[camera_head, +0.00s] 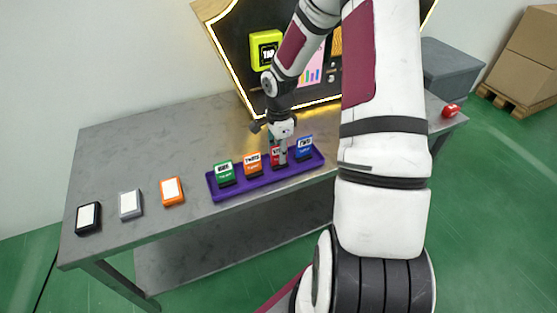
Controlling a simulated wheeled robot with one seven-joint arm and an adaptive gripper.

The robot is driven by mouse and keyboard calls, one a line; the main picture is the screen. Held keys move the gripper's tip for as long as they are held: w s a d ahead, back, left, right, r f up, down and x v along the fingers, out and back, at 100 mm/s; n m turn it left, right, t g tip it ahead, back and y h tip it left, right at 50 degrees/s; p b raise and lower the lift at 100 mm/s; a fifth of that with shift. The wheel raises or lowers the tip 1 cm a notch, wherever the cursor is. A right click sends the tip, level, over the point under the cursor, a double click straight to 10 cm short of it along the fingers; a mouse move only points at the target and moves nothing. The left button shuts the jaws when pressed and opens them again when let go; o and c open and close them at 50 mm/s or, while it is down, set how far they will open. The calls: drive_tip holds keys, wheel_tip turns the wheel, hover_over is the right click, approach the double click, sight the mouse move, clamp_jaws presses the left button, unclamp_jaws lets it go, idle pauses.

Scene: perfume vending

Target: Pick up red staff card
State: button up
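The red staff card (275,156) stands upright in the purple tray (235,192), between an orange card (253,165) and a blue card (304,149). My gripper (282,156) points down at the red card, and a grey finger covers much of it. The other finger is not clearly visible. I cannot tell whether the gripper touches the card or is closed on it.
A green card (224,174) stands at the tray's left end. Black (88,218), grey (130,204) and orange (172,191) blocks with white tops lie on the metal table (130,150). A dark, lit display panel (235,45) stands behind. A red object (451,110) is at the right.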

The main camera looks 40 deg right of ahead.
drive_tip(key=shift+f, duration=0.6)
clamp_jaws()
drive_tip(key=shift+r, duration=0.1)
